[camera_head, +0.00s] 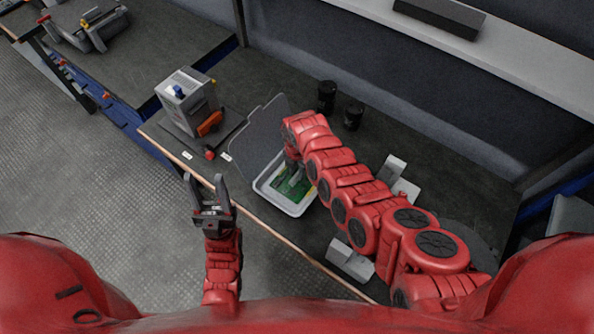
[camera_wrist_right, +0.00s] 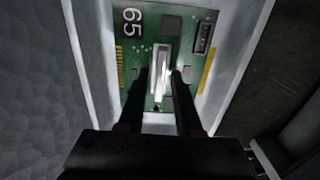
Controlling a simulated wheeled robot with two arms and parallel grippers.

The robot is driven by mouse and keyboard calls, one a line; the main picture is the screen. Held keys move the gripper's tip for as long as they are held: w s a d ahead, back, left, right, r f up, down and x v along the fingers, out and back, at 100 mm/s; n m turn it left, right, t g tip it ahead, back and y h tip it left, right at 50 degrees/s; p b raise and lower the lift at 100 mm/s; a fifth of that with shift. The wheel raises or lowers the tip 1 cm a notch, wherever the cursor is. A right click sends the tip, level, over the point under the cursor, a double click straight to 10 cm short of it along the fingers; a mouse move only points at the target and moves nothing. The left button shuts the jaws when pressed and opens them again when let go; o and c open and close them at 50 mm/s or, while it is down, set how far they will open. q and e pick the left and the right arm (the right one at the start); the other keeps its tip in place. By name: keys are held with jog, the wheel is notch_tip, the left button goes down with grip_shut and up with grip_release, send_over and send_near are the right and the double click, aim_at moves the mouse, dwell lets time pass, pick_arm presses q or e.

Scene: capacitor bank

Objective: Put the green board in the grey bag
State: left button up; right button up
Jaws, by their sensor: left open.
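The green board (camera_head: 292,186) lies in a white tray (camera_head: 262,192) on the bench. In the right wrist view the board (camera_wrist_right: 133,58) shows "65" and a silver upright part (camera_wrist_right: 160,72). My right gripper (camera_wrist_right: 160,82) is over the board with a finger on each side of that part. Whether the fingers press on it I cannot tell. In the head view my right arm hides part of the tray. A flat grey folded sheet (camera_head: 256,134) beside the tray looks like the grey bag. My left gripper (camera_head: 206,184) is open and empty, off the bench's front edge.
A grey box with a blue knob (camera_head: 186,98) stands left of the bag, with an orange tool (camera_head: 209,124) by it. Two black cylinders (camera_head: 327,94) stand behind the tray. Light grey blocks (camera_head: 350,261) lie near my right arm.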

aim_at(297, 174)
jog(key=shift+o, duration=0.3)
jog(key=shift+r, duration=0.85)
notch_tip(297, 174, up, 11)
jog(key=b, duration=0.1)
jog(key=shift+f+b, duration=0.2)
jog(key=shift+b, duration=0.15)
